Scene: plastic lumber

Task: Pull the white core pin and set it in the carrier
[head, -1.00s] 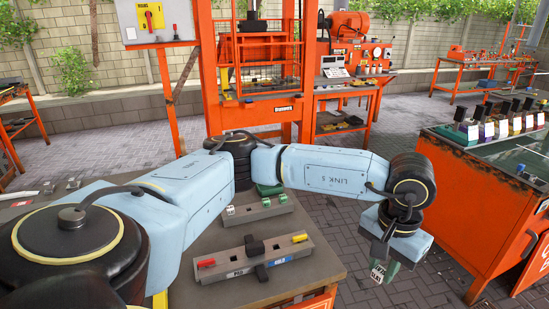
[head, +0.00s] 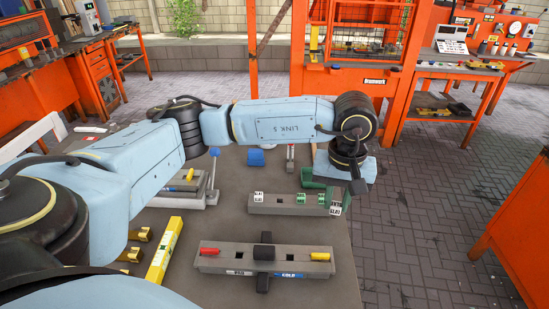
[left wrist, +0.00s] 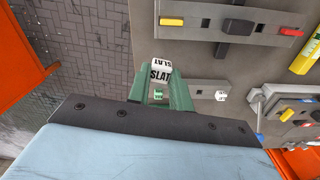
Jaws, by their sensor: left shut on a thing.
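My left gripper (left wrist: 165,92), with green fingers, is shut on a white pin (left wrist: 161,72) marked SLAT. In the head view the gripper (head: 342,190) points down at the right end of a grey carrier (head: 284,210), and the held white pin (head: 335,209) shows below it. I cannot tell whether the pin touches the carrier. The carrier has another white piece (head: 258,197) at its left end and green pieces (head: 300,198) toward the right. My right gripper is not in view.
A grey block (head: 225,262) with a red pin (head: 209,251), a yellow pin (head: 320,256) and a black centre piece lies nearer me. A yellow level (head: 165,250) lies to the left. An orange press frame (head: 350,95) stands behind. The table's right edge is close to the carrier.

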